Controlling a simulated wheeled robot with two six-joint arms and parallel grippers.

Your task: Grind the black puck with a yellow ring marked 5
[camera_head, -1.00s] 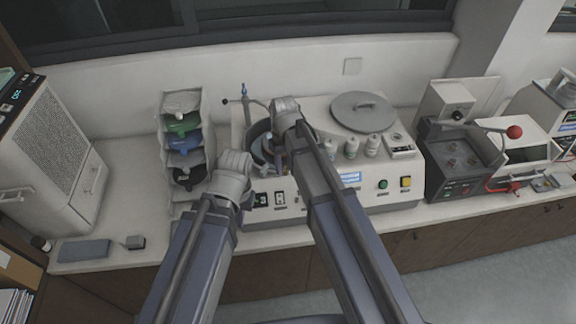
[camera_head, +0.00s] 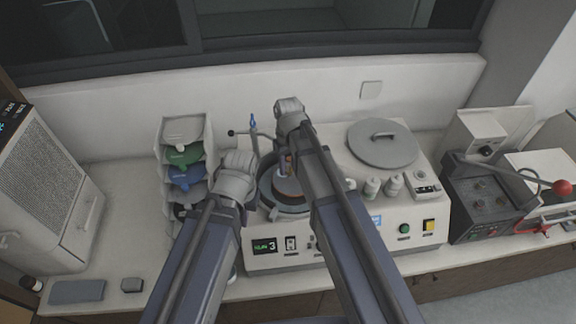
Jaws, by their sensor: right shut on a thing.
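The grinding machine (camera_head: 270,232) stands at the centre of the counter. Its open left bowl (camera_head: 304,206) holds a wheel with an orange-red band. My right gripper (camera_head: 286,166) is over this bowl, shut on a small dark thing low at the wheel. It is mostly hidden by the gripper and arm; I cannot read a mark or make out a yellow ring. I take it for the puck. My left gripper (camera_head: 242,166) is beside the bowl's left rim, its jaws hidden by its own wrist. A green-lit display (camera_head: 264,246) on the machine's front reads 3.
A grey lid (camera_head: 382,148) covers the machine's right side, with small bottles (camera_head: 392,187) before it. A rack (camera_head: 184,130) with green, blue and black items stands left. The counter's left front is mostly clear.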

